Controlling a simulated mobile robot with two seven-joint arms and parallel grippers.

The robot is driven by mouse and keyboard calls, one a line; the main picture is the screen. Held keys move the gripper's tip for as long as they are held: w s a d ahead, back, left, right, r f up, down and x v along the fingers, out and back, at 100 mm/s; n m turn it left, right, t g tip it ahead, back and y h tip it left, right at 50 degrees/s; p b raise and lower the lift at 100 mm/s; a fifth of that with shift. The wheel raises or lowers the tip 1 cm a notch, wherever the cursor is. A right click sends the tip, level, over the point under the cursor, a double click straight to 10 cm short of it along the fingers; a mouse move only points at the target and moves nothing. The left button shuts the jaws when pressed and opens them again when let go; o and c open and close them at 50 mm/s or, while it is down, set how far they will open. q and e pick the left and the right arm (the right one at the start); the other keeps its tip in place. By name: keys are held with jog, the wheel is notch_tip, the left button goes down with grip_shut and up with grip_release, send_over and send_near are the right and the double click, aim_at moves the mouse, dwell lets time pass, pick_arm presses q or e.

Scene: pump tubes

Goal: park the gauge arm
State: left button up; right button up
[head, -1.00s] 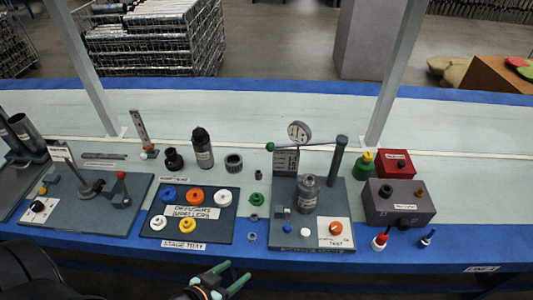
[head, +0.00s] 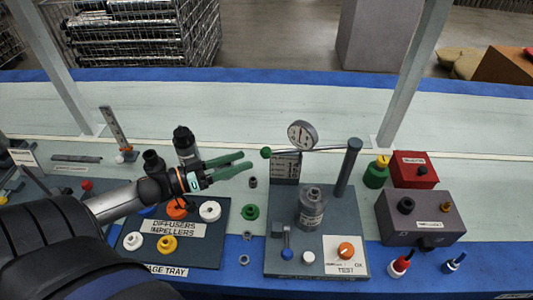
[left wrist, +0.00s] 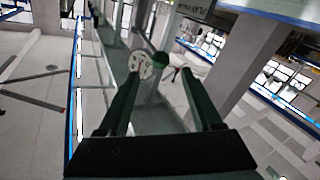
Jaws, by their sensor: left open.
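The gauge arm (head: 320,149) is a thin horizontal bar on the test stand. It runs left from a grey post (head: 348,168) and carries a round white dial (head: 302,134). Its left end has a green knob (head: 265,153). My left gripper (head: 248,161), with green fingers, is open and empty just left of the knob, pointing right toward it. A small gap shows between fingertips and knob. In the left wrist view the open fingers (left wrist: 161,74) point toward the dial (left wrist: 140,65). My right gripper is not in view.
A grey pump body (head: 312,208) stands on the stand's base (head: 285,238), below the arm. A dark bottle (head: 186,143) stands close behind my left wrist. The stage tray (head: 207,250) lies below my forearm. Red (head: 412,168) and grey (head: 425,220) boxes stand right.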

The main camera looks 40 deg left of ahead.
aim_at(266, 152)
pick_arm(q)
jog(key=shift+b+x, duration=0.45)
jog(key=shift+x, duration=3.5)
jog(key=shift+a, duration=0.1)
grip_shut()
